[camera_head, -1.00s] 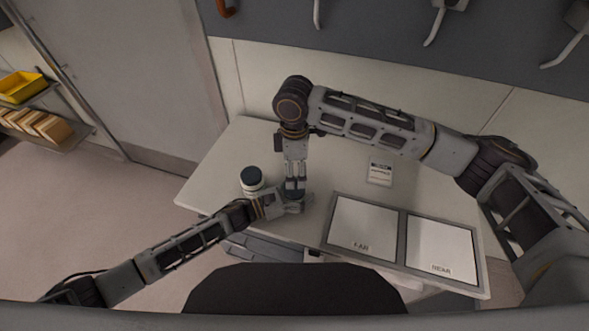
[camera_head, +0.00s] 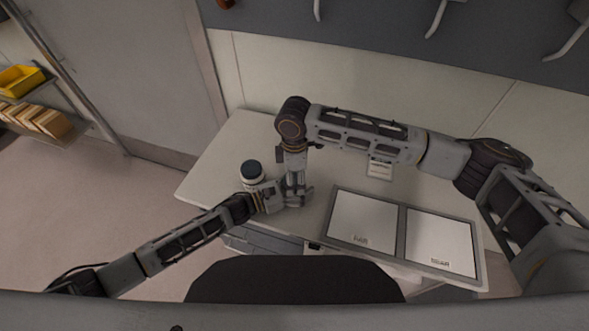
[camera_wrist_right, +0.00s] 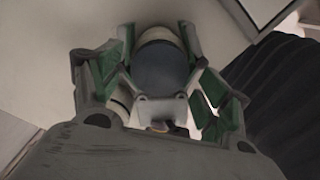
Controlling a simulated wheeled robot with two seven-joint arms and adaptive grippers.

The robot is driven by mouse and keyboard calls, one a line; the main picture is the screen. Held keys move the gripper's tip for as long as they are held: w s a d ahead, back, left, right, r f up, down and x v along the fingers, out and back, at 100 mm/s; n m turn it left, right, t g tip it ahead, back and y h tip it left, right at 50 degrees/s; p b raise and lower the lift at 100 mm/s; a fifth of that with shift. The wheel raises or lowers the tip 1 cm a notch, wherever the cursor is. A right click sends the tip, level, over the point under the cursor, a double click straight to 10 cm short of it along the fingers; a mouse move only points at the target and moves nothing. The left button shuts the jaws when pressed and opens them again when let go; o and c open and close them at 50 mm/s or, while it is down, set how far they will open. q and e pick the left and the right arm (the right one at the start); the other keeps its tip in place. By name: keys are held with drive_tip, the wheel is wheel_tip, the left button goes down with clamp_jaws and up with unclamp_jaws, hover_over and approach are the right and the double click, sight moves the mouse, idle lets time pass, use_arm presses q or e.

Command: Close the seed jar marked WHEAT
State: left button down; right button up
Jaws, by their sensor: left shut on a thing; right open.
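My left gripper (camera_head: 298,199) is shut on a jar at the front left of the table, which my grippers mostly hide in the head view. My right gripper (camera_head: 296,187) points down from directly above. In the right wrist view, a round dark lid (camera_wrist_right: 160,66) with a pale band beside it lies between the open right fingers (camera_wrist_right: 160,75). I cannot tell whether the lid is seated on the jar. A second jar (camera_head: 252,173), white with a dark lid, stands upright just left of the grippers. No WHEAT marking is readable.
A framed tray with two pale panels (camera_head: 403,236) lies on the table (camera_head: 226,160) to the right. A small white label card (camera_head: 380,170) lies behind it, partly under my right arm. The table's back left is clear. Hooks (camera_head: 436,18) hang on the wall.

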use_arm(q)
drive_tip(key=shift+f, duration=0.2)
use_arm(e)
drive_tip(key=shift+f, duration=0.7)
drive_tip(key=c, duration=1.1)
drive_tip(key=o, duration=1.2)
drive_tip(key=shift+o, duration=0.2)
drive_tip(key=shift+r, duration=0.1)
wheel_tip(320, 180, up, 12)
